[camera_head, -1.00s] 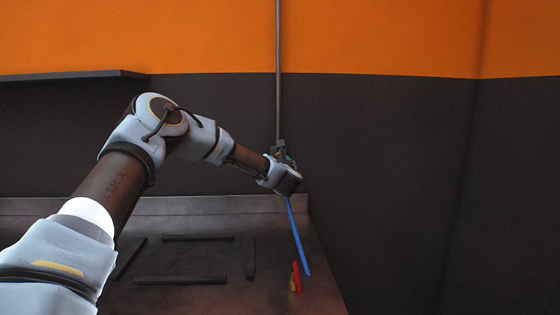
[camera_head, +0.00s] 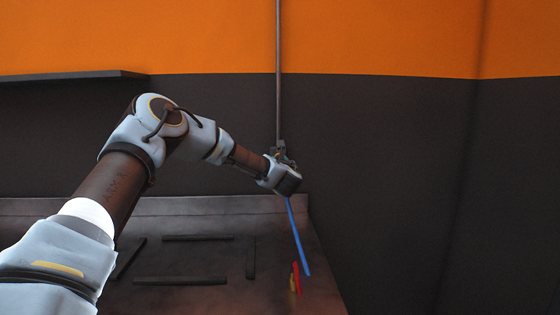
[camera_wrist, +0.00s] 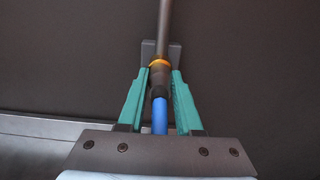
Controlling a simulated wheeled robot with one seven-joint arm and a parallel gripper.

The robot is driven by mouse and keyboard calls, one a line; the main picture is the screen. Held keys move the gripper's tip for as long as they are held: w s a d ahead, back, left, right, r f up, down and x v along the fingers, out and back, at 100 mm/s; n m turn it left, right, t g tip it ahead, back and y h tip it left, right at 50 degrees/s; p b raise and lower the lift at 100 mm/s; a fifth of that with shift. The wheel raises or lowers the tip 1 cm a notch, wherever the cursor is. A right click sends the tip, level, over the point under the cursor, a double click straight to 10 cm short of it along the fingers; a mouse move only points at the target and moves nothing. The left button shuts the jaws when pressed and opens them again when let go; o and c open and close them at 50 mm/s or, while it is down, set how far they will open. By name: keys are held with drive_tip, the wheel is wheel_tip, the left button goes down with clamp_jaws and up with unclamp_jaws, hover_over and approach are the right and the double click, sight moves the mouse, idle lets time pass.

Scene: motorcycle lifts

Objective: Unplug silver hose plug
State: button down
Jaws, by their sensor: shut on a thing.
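My gripper (camera_wrist: 159,88) is shut on the hose plug in the wrist view, its green fingers on both sides of it. The plug (camera_wrist: 159,73) is grey and dark, with an orange ring, and sits at the end of a vertical grey pipe (camera_wrist: 165,30). A blue hose (camera_wrist: 160,117) leaves its lower end. In the head view my gripper (camera_head: 283,156) is at the pipe's (camera_head: 278,70) lower end, and the blue hose (camera_head: 298,237) hangs below my wrist. The gripper hides the plug there, and I cannot tell whether plug and pipe are joined.
A dark workbench (camera_head: 190,262) stands below my arm, with several black bars on it. A small red and yellow item (camera_head: 296,278) is near its right edge, close to the hose's lower end. A dark shelf (camera_head: 75,76) is on the left wall. The right side is clear.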

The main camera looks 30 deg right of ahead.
drive_tip(key=shift+s, duration=0.1)
idle(0.6)
drive_tip(key=shift+b+v, duration=1.5)
drive_tip(key=shift+v, duration=1.4)
drive_tip(key=shift+a, duration=0.1)
